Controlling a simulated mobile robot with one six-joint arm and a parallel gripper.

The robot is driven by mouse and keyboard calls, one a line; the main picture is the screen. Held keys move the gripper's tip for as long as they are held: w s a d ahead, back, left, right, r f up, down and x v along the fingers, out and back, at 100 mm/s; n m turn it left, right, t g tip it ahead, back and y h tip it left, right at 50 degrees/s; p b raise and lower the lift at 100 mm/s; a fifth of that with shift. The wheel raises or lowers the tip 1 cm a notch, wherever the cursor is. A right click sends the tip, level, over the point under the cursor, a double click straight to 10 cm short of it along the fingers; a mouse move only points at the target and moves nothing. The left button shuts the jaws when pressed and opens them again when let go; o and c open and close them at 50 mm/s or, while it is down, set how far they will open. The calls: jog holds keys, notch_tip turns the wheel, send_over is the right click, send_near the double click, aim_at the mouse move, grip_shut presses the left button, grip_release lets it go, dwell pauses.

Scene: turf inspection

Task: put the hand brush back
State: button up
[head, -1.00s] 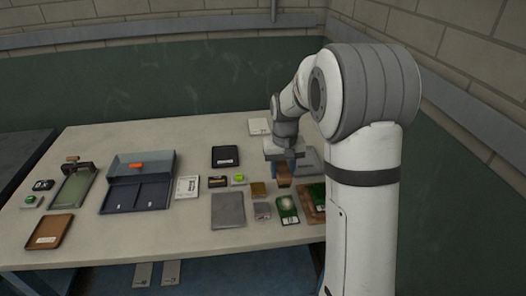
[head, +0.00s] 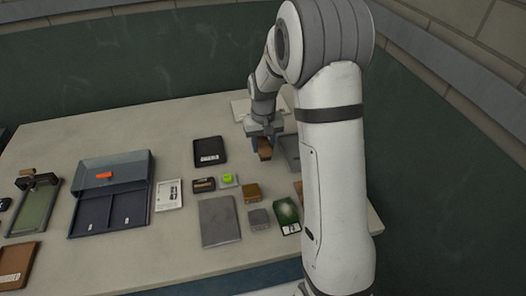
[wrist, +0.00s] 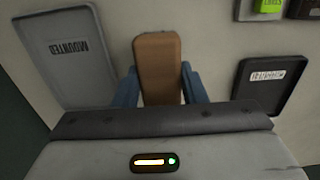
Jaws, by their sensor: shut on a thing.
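The hand brush shows as a brown wooden block (wrist: 158,68) between the blue fingers in the wrist view. It also shows small and brown under the gripper in the head view (head: 265,152). My gripper (head: 263,143) is shut on it, and the fingers (wrist: 160,90) lie on both its sides. Bristles are not visible. The gripper is over the back right part of the table, between a black tray (head: 210,151) and a grey tray (head: 289,152). I cannot tell whether the brush touches the table.
The grey tray reads MOUNTED in the wrist view (wrist: 62,55). In front are a gold block (head: 251,192), a lime block (head: 228,179), a grey plate (head: 219,221) and a green sample (head: 286,211). A blue-grey bin (head: 126,165) stands left. My arm hides the table's right part.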

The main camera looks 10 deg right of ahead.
aim_at(264, 143)
jog(key=shift+s+d+f, duration=0.1)
jog(key=shift+f, duration=2.05)
jog(key=o, duration=0.9)
jog(key=shift+r, duration=0.15)
notch_tip(264, 143, up, 12)
jog(key=shift+f, duration=0.1)
jog(key=s+r+t, duration=0.1)
jog(key=s+r, duration=0.1)
jog(key=s, duration=0.6)
jog(key=s+r+t, duration=0.1)
jog(key=s+r, duration=0.1)
jog(key=s, duration=0.7)
jog(key=s+r, duration=0.3)
jog(key=s, duration=0.5)
jog(key=shift+s+t, duration=0.4)
